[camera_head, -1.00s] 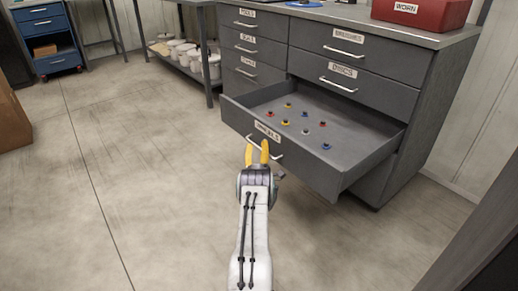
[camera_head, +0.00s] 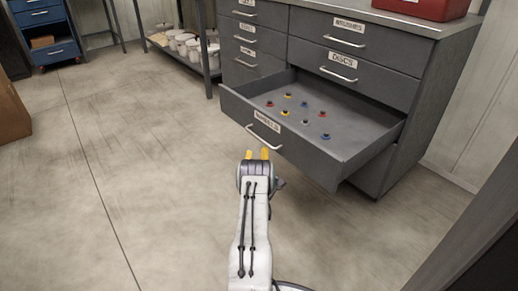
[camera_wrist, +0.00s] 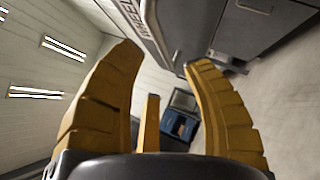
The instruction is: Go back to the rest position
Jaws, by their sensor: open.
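My gripper (camera_head: 257,154) has yellow fingers and is open and empty. In the head view it is just in front of and below the handle (camera_head: 263,134) of the open drawer (camera_head: 310,158), apart from it. In the wrist view the yellow fingers (camera_wrist: 150,95) are spread, with nothing between them. The drawer front (camera_wrist: 150,18) shows beyond them at the top, with its label partly cut off.
Several small coloured parts (camera_head: 304,104) lie in the open drawer of the grey cabinet (camera_head: 400,100). A red box (camera_head: 425,8) sits on top. A shelf with white tubs (camera_head: 185,45) and a blue cabinet (camera_head: 45,35) stand behind.

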